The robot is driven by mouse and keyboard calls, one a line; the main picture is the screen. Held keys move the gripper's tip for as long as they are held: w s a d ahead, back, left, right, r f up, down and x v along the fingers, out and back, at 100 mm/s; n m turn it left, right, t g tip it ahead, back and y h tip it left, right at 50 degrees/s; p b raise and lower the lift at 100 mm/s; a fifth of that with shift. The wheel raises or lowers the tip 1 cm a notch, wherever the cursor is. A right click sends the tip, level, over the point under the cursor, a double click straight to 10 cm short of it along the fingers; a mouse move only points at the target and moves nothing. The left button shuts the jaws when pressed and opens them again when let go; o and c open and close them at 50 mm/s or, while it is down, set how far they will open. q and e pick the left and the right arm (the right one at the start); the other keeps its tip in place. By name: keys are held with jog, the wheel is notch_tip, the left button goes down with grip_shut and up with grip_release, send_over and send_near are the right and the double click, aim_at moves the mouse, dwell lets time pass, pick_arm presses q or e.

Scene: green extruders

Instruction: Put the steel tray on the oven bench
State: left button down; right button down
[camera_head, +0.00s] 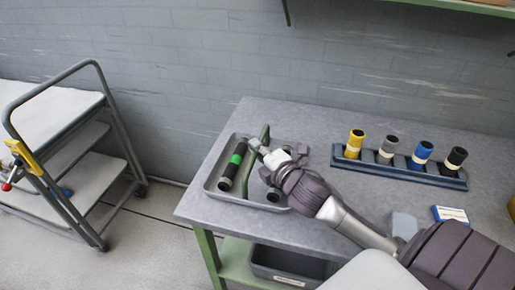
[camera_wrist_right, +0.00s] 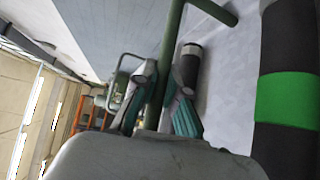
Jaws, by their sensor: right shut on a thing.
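The steel tray (camera_head: 213,188) is a shallow grey tray at the left end of a grey-topped bench (camera_head: 290,118). A green handle (camera_head: 265,132) rises from it; the bar also shows in the right wrist view (camera_wrist_right: 172,40). A black cylinder with a green band (camera_head: 232,168) lies in the tray, and a second dark cylinder shows in the wrist view (camera_wrist_right: 190,68). My right gripper (camera_head: 262,150) is shut on the green handle, its fingers on either side of the bar (camera_wrist_right: 160,95). The tray appears to rest on the bench. I cannot identify the oven bench.
A blue-grey rack (camera_head: 400,170) with several coloured cylinders stands at the right of the bench. A small blue-and-white box (camera_head: 450,214) lies nearer. A grey bin (camera_head: 285,265) sits below. A trolley (camera_head: 85,190) stands at left, with open floor between it and the bench.

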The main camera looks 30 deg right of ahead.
jog(key=shift+r, duration=0.15)
jog(key=c, duration=1.2)
grip_release()
jog(key=shift+f, duration=0.2)
jog(key=s, duration=0.4)
jog(key=s+r, duration=0.1)
jog(key=s, duration=0.3)
jog(key=s+r+b, duration=0.1)
jog(key=s, duration=0.3)
jog(key=shift+a, duration=0.25)
